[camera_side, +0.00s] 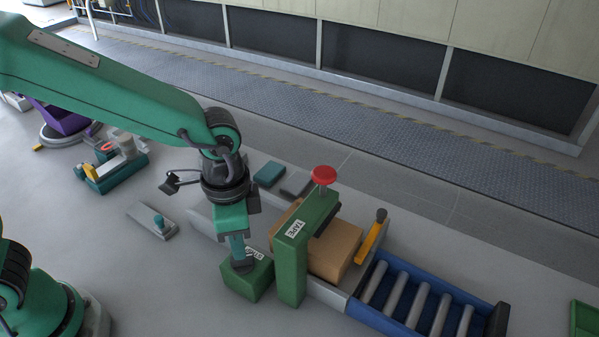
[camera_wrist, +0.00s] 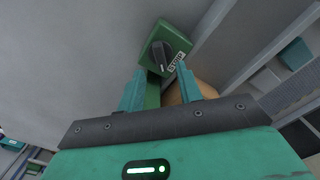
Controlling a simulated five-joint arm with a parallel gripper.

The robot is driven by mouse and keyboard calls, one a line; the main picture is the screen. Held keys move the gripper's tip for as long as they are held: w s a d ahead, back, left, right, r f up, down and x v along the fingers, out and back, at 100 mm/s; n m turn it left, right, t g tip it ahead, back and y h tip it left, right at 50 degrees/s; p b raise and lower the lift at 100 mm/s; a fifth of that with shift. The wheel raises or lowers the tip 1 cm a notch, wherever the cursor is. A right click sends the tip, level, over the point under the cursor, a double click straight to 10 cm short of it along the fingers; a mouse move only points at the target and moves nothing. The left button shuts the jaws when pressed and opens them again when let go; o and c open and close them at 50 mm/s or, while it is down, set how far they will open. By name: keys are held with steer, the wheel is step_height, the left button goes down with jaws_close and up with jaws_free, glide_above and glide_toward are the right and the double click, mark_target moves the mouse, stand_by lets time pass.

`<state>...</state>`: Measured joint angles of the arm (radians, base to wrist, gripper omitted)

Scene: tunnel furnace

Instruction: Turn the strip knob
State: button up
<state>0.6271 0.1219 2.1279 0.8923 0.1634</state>
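The strip knob (camera_wrist: 160,55) is a black dial with a pale pointer line, on top of a green box (camera_side: 247,283) labelled STRIP. In the wrist view it lies just beyond my fingertips, roughly centred between them. My gripper (camera_side: 239,257) points down over this box in the side view, its tips close to the knob. In the wrist view the two teal fingers of my gripper (camera_wrist: 158,83) are apart with nothing between them. In the side view the fingers and arm mostly hide the knob, and I cannot tell whether they touch it.
Right of the box stands a green post (camera_side: 291,262) labelled TAPE with a red top knob (camera_side: 323,175), over a cardboard box (camera_side: 338,247). A yellow lever (camera_side: 371,238) and blue roller conveyor (camera_side: 390,318) lie further right. The floor left of the green box is clear.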

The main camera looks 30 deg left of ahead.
steer(key=shift+r, duration=1.5)
steer(key=shift+a, duration=0.1)
steer(key=shift+a+r, duration=0.2)
steer(key=shift+a, duration=0.05)
steer(key=s+a+r+n+t, duration=0.2)
steer(key=s+a+r+n, duration=0.1)
steer(key=a, duration=0.7)
steer(key=s+a+r+n+t, duration=0.3)
steer(key=a+r+n, duration=0.2)
steer(key=a, duration=0.5)
steer(key=shift+r+n+t, duration=0.15)
steer(key=shift+n+t, duration=0.15)
steer(key=shift+n, duration=0.2)
